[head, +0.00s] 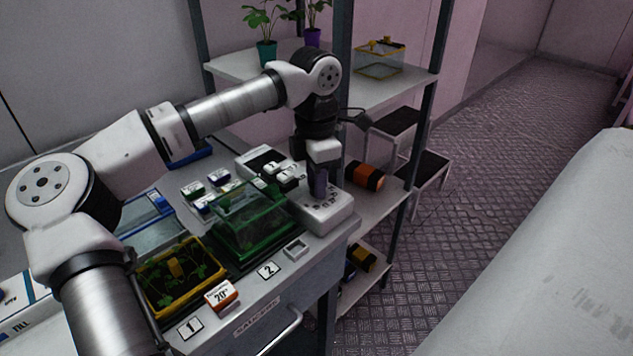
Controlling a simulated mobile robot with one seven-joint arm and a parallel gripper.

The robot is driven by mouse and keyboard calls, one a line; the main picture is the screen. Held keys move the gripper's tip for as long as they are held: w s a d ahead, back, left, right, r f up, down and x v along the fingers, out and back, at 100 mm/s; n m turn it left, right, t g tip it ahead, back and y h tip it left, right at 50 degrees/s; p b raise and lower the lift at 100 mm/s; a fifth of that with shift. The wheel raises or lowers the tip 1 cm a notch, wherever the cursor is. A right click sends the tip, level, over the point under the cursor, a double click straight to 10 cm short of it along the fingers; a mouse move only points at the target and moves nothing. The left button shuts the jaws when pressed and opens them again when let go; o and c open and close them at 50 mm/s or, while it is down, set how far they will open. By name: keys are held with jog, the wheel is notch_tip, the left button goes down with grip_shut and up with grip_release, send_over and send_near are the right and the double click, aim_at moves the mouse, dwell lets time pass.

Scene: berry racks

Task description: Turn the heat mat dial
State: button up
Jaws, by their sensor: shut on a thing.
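The heat mat dial is a dark purple-grey knob (318,182) on a white control box (330,212) at the right end of the bench. Small dark markings ring the knob on the box's top. My gripper (317,168) points down over the box and is shut on the knob. The fingertips are small and partly dark, so their exact contact is hard to see. A green clear-lidded tray (238,240) stands just left of the box, close to it.
A yellow-rimmed seedling tray (150,300), an orange-and-white 20° block (221,295) and number cards (268,271) lie along the bench front. Small labelled boxes (219,177) stand behind. A shelf rack (225,68) with potted plants rises behind my arm.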

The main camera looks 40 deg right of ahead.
jog(key=shift+n, duration=0.6)
jog(key=o, duration=1)
notch_tip(320, 180, up, 14)
jog(key=shift+w+b, duration=0.15)
jog(key=shift+b, duration=0.25)
jog(key=shift+f, duration=0.1)
